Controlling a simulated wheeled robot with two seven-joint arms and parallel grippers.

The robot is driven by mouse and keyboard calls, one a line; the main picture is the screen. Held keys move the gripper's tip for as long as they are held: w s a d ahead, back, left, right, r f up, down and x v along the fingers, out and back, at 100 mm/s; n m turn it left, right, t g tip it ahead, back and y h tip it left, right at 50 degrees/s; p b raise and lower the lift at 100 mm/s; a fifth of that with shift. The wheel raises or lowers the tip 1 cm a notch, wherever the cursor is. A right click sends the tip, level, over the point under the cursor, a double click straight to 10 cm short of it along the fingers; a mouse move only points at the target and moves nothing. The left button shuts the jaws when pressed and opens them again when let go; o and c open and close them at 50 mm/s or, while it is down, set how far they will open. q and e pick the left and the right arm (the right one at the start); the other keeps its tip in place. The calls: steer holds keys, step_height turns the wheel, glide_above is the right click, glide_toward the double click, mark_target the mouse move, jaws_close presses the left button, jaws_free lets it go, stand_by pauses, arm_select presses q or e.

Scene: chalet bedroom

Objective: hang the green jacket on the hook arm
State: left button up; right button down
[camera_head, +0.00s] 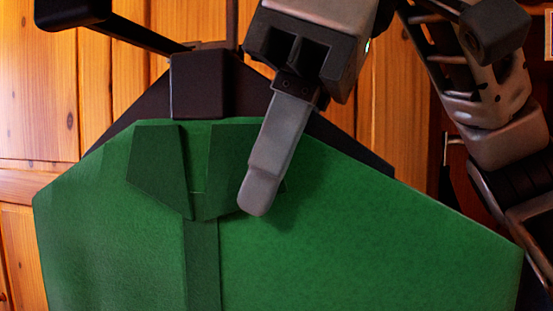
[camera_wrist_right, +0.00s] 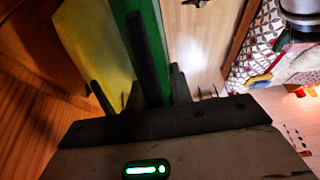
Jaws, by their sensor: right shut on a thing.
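The green jacket (camera_head: 370,235) hangs on a dark hanger (camera_head: 345,145) and fills the lower part of the head view. It shows edge-on as a green strip in the right wrist view (camera_wrist_right: 149,25). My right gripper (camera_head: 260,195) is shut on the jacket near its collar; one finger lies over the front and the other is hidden. A dark rod with a blocky end, apparently the hook arm (camera_head: 135,35), shows at upper left, close to the hanger's neck block (camera_head: 198,85). I cannot tell whether they touch. My left gripper is out of view.
A wood-plank wall (camera_head: 40,110) stands close behind the jacket. In the right wrist view a yellow cloth-like thing (camera_wrist_right: 92,45) is beside the green strip, and a patterned red and white surface (camera_wrist_right: 255,50) shows at right.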

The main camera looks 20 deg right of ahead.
mark_target(169, 193)
steer(key=shift+w+a, duration=0.65)
steer(key=shift+a, duration=0.3)
steer(key=shift+w+a, duration=0.65)
steer(key=shift+a, duration=0.25)
steer(key=shift+w+a+r+p, duration=0.1)
steer(key=shift+w+a+p, duration=0.1)
steer(key=shift+w+a, duration=0.5)
steer(key=shift+w+a+p, duration=0.2)
steer(key=shift+w+a, duration=0.2)
steer(key=shift+a, duration=0.45)
steer(key=shift+f+b, duration=0.55)
steer(key=shift+f, duration=0.7)
steer(key=c, duration=1.2)
jaws_free()
steer(key=shift+o, duration=0.2)
steer(key=shift+f, duration=0.1)
